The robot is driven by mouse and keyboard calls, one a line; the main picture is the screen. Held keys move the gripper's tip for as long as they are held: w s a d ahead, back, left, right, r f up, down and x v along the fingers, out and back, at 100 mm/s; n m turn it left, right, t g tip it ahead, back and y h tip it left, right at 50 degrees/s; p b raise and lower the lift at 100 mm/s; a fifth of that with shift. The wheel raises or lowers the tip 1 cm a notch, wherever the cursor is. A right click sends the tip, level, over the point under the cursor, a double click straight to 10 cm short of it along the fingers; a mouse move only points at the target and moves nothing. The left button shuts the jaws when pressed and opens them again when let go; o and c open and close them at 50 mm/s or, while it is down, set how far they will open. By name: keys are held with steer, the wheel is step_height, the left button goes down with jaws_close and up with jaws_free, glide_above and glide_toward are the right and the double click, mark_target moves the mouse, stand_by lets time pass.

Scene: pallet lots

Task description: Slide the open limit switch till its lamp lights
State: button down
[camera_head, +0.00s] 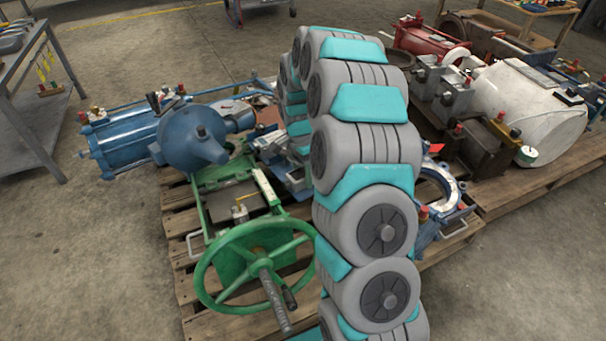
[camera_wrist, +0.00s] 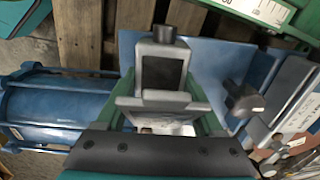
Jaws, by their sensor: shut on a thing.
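In the wrist view a grey box-shaped switch body (camera_wrist: 148,62) with a dark front face and a dark round stub on top stands at the middle. I take it to be the limit switch. My gripper (camera_wrist: 163,112) is shut on it, with a green finger on either side. A grey plate crosses in front of its lower part. I cannot make out a lit lamp on it. In the head view my arm covers the gripper and the switch.
A green-edged scale (camera_wrist: 262,10) and a black knob (camera_wrist: 240,98) are close by at the right. A blue cylinder (camera_wrist: 60,107) lies at left. The green handwheel (camera_head: 215,262), blue machine (camera_head: 120,140) and white tank (camera_head: 530,110) crowd the wooden pallets (camera_head: 205,325).

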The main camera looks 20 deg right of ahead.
steer(key=shift+c, duration=0.2)
jaws_free()
steer(key=shift+r, duration=0.1)
steer(key=shift+w+r+p, duration=0.15)
steer(key=shift+w+r, duration=0.05)
steer(key=shift+r, duration=1.7)
steer(key=shift+w+r+p, duration=0.15)
steer(key=shift+r, duration=1.75)
